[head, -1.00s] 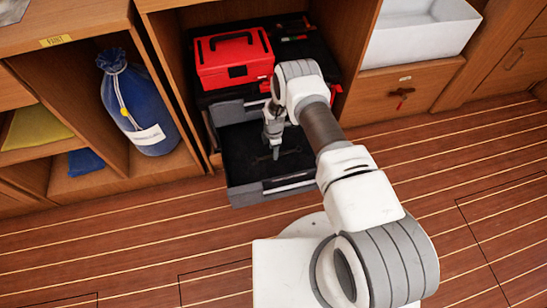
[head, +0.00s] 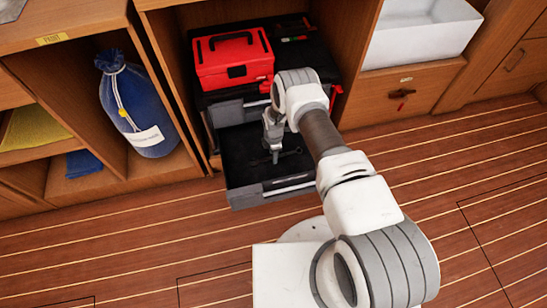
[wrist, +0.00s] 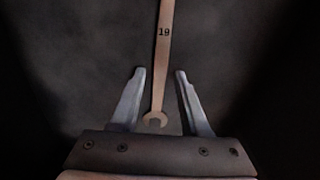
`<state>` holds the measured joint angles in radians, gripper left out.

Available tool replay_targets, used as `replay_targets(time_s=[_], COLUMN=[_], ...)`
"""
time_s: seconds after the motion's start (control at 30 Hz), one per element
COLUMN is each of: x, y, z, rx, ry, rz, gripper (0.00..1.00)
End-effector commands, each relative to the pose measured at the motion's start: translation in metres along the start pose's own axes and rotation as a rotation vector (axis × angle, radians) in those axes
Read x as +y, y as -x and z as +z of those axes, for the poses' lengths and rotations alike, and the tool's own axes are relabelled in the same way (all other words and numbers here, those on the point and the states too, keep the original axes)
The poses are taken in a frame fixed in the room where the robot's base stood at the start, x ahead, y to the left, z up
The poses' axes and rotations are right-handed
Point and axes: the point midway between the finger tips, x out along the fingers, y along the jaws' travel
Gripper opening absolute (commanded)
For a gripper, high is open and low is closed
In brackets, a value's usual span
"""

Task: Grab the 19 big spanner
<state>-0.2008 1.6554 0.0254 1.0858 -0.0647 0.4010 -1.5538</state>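The spanner (wrist: 163,50) marked 19 lies on the dark drawer floor in the wrist view, its shaft running up out of the picture and its open jaw end low in the frame. My gripper (wrist: 160,78) is open, with one finger on each side of the spanner and space between each finger and the shaft. The fingers do not appear to touch it. In the head view my gripper (head: 275,158) reaches down into the open drawer (head: 240,160), and a dark spanner shape (head: 291,153) shows faintly beside it. Its far end is out of the wrist view.
A red toolbox (head: 233,60) stands on top of the drawer unit, behind my arm. The drawer front (head: 272,190) and side walls surround my gripper. A blue bag (head: 138,105) stands in the left cupboard, and a white bin (head: 422,30) is at upper right.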

Motion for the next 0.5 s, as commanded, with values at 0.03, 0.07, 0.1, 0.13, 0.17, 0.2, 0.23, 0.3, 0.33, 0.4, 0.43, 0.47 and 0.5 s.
replay_targets(time_s=[0.03,0.07,0.1,0.13,0.17,0.2,0.23,0.3,0.33,0.4,0.43,0.47,0.5], x=[-0.0001,-0.0001,-0.0001,-0.0001,-0.0001,-0.0001,-0.0001,-0.0002,-0.0002,-0.0002,-0.0002,-0.0002,0.0001], y=[0.0001,0.0001,0.0001,0.0000,0.0000,0.0000,0.0000,0.0000,0.0000,0.0000,0.0000,0.0000,0.0002], z=[0.0000,0.0001,0.0001,0.0001,0.0000,0.0000,0.0000,0.0001,0.0001,0.0001,0.0001,0.0001,0.0001], rx=[0.000,0.000,0.000,0.000,0.000,0.000,0.000,0.000,0.000,0.000,0.000,0.000,0.000], ry=[0.000,0.000,0.000,0.000,0.000,0.000,0.000,0.000,0.000,0.000,0.000,0.000,0.000], rz=[0.000,0.000,0.000,0.000,0.000,0.000,0.000,0.000,0.000,0.000,0.000,0.000,0.000], gripper=[0.35,0.29,0.22,0.17,0.11,0.04,0.00,0.00,0.00,0.00,0.00,0.00,0.00])
